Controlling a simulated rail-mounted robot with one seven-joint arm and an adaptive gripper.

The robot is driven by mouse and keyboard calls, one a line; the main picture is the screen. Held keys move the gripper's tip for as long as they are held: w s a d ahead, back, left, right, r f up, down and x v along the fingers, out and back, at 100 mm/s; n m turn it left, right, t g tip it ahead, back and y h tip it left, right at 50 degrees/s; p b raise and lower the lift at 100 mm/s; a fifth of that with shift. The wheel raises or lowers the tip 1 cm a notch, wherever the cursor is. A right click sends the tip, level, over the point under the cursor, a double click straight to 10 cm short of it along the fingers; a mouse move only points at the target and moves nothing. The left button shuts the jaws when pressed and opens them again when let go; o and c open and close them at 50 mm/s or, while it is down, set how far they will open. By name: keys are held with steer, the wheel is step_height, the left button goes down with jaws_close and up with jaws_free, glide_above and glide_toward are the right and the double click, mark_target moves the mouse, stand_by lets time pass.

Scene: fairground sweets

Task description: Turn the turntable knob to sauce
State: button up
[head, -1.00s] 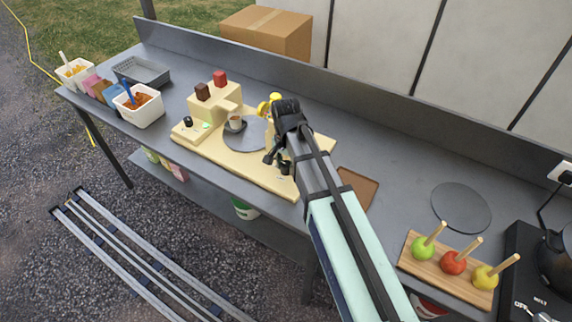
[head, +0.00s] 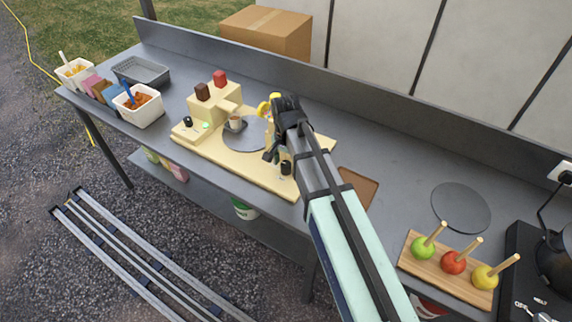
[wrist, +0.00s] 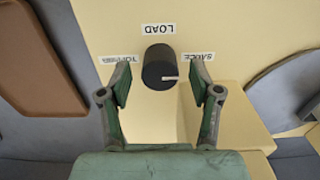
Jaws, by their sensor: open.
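The black turntable knob (wrist: 158,66) stands on the cream base plate (wrist: 101,25) in the wrist view. Its white pointer line points right, to the side of the SAUCE label (wrist: 195,56). The LOAD label (wrist: 158,29) and TOPPINGS label (wrist: 124,59) appear upside down around it. My gripper (wrist: 160,84) is open, one finger on each side of the knob, with gaps visible on both sides. In the head view my gripper (head: 278,152) is above the front right of the base, by the knob (head: 286,168). The grey turntable disc (head: 241,137) holds a small cup (head: 236,123).
A cream dispenser block (head: 213,108) with brown and red tops stands behind the disc. A yellow part (head: 268,105) is beside my wrist. A brown tray (head: 358,187) lies right of the base. Toffee apples on a wooden board (head: 448,272) are further right.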

mark_target(286, 164)
step_height(286, 164, up, 11)
stand_by(0.4)
steer(key=shift+f, duration=0.1)
